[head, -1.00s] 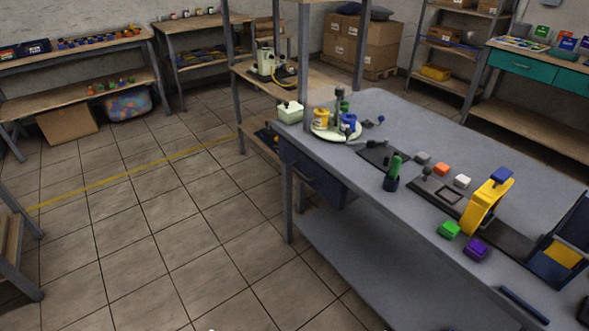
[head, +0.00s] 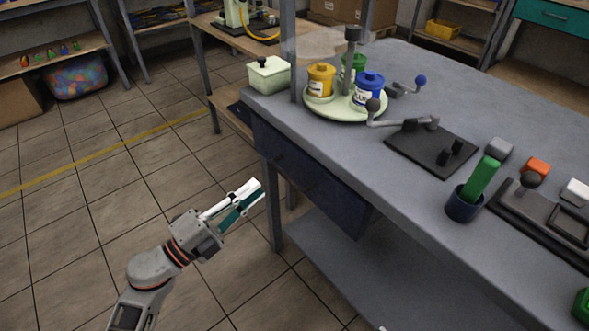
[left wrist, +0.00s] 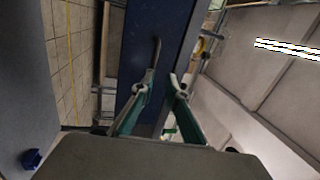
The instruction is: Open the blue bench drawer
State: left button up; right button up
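The dark blue bench drawer (head: 335,198) sits under the near left edge of the grey bench top, its front flush with the frame, so it looks closed. A thin dark handle is faintly visible on its front. My left gripper (head: 254,193) is in front of the drawer, apart from it, with empty fingers. In the left wrist view the blue drawer front (left wrist: 182,28) fills the middle, and a dark handle (left wrist: 157,48) lies beyond the fingers. There the left gripper's fingers (left wrist: 162,84) are spread apart. My right gripper is not in view.
Tiled floor left of the bench is clear.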

aim_at(283, 173)
pick_arm(q)
jog(key=shift+m+g+h, duration=0.3)
jog(key=shift+m+g, duration=0.2)
jog(key=shift+m, duration=0.1)
jog(key=x, duration=0.3)
jog(key=f+x, duration=0.1)
jog(key=x, duration=0.2)
jog(key=b+x, duration=0.1)
jog(key=x, duration=0.2)
jog(key=shift+d+f, duration=0.1)
jog(key=shift+f, duration=0.1)
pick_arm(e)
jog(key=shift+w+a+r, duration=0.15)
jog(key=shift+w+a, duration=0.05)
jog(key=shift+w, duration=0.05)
pick_arm(q)
grip_shut()
jog(key=shift+r, duration=0.1)
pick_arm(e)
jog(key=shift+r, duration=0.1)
